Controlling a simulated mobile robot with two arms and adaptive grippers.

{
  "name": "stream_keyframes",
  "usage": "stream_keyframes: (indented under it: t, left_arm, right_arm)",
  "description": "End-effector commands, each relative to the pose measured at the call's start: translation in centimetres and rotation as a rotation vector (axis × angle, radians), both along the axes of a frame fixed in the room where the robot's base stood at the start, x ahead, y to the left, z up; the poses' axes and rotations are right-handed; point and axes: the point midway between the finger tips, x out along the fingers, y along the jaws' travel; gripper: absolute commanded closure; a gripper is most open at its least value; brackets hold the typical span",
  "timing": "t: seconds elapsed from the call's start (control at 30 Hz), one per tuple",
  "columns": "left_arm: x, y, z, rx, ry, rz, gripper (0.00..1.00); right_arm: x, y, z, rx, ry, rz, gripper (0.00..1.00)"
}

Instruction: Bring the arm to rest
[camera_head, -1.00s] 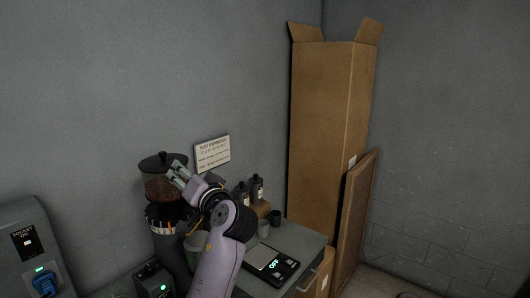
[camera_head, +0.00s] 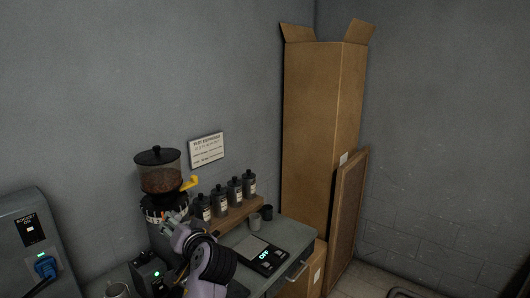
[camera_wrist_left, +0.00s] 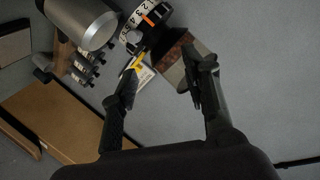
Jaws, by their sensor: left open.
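My left gripper (camera_head: 170,226) is low in front of the coffee grinder's body in the head view. In the left wrist view its two dark fingers (camera_wrist_left: 161,82) stand apart with nothing held between them. The grinder's bean hopper (camera_head: 160,178) has a black lid and brown beans inside; a yellow lever (camera_head: 190,184) sticks out beside it. The wrist view shows the grinder's numbered ring (camera_wrist_left: 150,22) beyond the fingers. I cannot tell whether the gripper touches the grinder. My right gripper is not in view.
Several dark bottles (camera_head: 220,200) stand on a wooden shelf right of the grinder. A scale reading OFF (camera_head: 262,255) lies on the counter. A socket box (camera_head: 35,240) is at left. A tall cardboard box (camera_head: 320,140) and a framed board (camera_head: 346,222) stand at right.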

Motion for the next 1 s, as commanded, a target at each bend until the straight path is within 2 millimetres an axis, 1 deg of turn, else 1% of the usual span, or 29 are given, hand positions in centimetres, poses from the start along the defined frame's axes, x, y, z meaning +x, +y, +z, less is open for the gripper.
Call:
stream_keyframes:
  t: [0.03,0.07,0.17,0.2,0.27,0.3,0.37,0.4,0.47,0.5,0.6,0.7,0.8,1.0]
  left_arm:
    - [-0.9,0.5,-2.1,-0.024,0.032,-0.002,0.57]
    - [-1.5,0.7,-3.2,-0.04,0.051,-0.005,0.57]
    - [-4.0,1.4,-7.8,-0.106,0.126,-0.017,0.57]
    - [-5.4,1.7,-9.8,-0.138,0.164,-0.023,0.57]
    - [-8.1,2.1,-13.3,-0.194,0.228,-0.033,0.57]
    - [-10.2,2.3,-15.6,-0.234,0.276,-0.042,0.57]
    - [-13.6,2.5,-18.7,-0.292,0.347,-0.057,0.57]
    - [-16.0,2.5,-20.5,-0.331,0.395,-0.07,0.57]
    - [-19.6,2.3,-22.7,-0.384,0.463,-0.088,0.57]
    - [-21.7,2.2,-23.8,-0.413,0.504,-0.099,0.57]
    - [-26.0,1.8,-25.5,-0.474,0.583,-0.126,0.57]
    - [-29.5,1.3,-26.5,-0.522,0.645,-0.149,0.57]
    - [-32.4,0.8,-27.1,-0.559,0.7,-0.17,0.57]
    - [-37.6,-0.1,-27.4,-0.621,0.795,-0.208,0.57]
  right_arm:
    - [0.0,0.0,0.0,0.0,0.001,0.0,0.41]
    - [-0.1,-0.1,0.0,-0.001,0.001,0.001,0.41]
    - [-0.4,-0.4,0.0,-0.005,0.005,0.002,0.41]
    - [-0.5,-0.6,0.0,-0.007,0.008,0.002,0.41]
    - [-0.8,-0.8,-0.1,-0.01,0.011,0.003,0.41]
    - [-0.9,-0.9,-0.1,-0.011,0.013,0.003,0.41]
    - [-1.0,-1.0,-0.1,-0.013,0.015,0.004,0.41]
    - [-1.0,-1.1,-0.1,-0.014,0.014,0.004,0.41]
    - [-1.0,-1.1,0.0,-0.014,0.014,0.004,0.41]
    - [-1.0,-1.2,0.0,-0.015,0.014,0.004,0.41]
    - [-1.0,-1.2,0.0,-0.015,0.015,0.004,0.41]
    - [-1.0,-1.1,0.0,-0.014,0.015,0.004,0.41]
    - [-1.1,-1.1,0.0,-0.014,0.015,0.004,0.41]
    - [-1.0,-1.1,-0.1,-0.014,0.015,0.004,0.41]
